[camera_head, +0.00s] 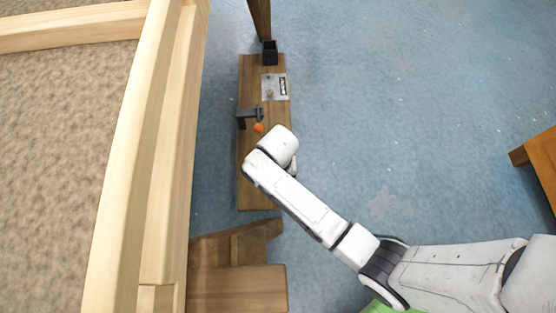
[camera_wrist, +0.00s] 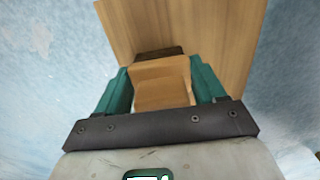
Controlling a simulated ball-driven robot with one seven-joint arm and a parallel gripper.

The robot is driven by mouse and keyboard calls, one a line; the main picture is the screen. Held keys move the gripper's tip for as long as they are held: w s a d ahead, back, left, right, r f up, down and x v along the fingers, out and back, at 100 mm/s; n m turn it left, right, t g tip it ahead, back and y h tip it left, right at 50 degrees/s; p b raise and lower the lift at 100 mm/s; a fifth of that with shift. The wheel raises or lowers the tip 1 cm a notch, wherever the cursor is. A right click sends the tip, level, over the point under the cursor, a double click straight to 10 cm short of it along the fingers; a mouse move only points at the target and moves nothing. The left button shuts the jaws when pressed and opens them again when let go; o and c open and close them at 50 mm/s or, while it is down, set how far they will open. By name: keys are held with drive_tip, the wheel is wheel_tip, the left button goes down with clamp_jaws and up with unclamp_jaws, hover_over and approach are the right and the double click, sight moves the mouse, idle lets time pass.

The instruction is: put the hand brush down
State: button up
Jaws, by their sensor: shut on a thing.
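The hand brush (camera_wrist: 162,88) shows in the wrist view as a light wooden body with a dark strip at its far end. My gripper (camera_wrist: 162,76) is shut on it, with a teal finger on each side. Beyond it is the plain wooden top of the bench (camera_wrist: 225,35); I cannot tell whether the brush touches it. In the head view my arm reaches over the near half of the long narrow bench (camera_head: 254,190). The arm hides the brush and the fingers there.
On the bench's far half are a black cup (camera_head: 270,53), a flat grey sheet (camera_head: 275,86), a dark clamp-like object (camera_head: 249,115) and an orange ball (camera_head: 258,127). A large wooden frame (camera_head: 160,150) stands left. A wooden piece (camera_head: 240,285) is nearer. Blue floor lies right.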

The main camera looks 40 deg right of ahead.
drive_tip(key=o, duration=1.1)
drive_tip(key=shift+f, duration=0.1)
wheel_tip(320, 180, up, 12)
drive_tip(key=p, duration=0.5)
drive_tip(key=s+d+r+n, duration=0.3)
drive_tip(key=s+d, duration=0.1)
drive_tip(key=s, duration=0.4)
drive_tip(key=s+d+r+n+t, duration=0.1)
drive_tip(key=s+d+r+n, duration=0.2)
drive_tip(key=s, duration=0.5)
drive_tip(key=shift+s+d+r, duration=0.15)
drive_tip(key=shift+s+d, duration=0.1)
drive_tip(key=shift+d, duration=0.3)
